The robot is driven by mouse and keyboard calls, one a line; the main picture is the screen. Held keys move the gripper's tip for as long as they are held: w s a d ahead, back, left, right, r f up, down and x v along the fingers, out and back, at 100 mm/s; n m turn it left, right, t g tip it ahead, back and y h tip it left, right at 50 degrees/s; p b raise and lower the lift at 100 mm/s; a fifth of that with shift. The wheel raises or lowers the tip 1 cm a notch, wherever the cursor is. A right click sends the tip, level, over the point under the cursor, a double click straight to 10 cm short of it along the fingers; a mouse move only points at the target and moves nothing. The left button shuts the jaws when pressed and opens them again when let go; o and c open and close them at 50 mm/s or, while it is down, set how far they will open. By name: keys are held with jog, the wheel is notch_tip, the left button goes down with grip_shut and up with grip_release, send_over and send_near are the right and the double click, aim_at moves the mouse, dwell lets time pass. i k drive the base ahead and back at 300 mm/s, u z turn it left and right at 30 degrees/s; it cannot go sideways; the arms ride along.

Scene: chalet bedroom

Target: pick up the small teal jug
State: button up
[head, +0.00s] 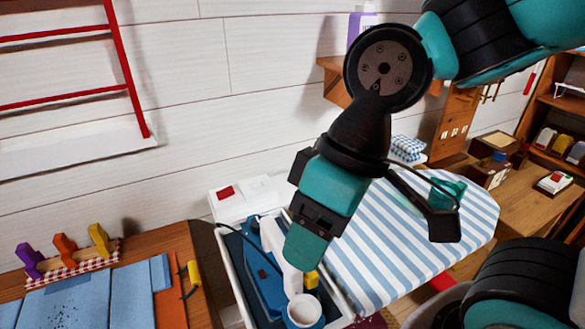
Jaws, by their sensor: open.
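A small teal object that looks like the jug (452,190) is on the blue-and-white striped ironing board (385,255), near its right end. My gripper's dark right finger and its bent link cross in front of it, so its outline is partly hidden. My gripper (374,238) hangs over the left part of the board with its two fingers spread wide. Nothing shows between the fingers. The jug appears behind the right finger in the picture, not between the fingers; the depth gap cannot be told.
A white bin (238,282) holding a blue iron-like item (262,275) stands left of the board. A folded checked cloth (408,147) lies behind. A wooden table (175,243) is at left, a wooden desk (530,205) at right. A wall shelf (335,82) is close behind my arm.

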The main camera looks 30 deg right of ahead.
aim_at(437, 199)
jog(key=z, duration=1.3)
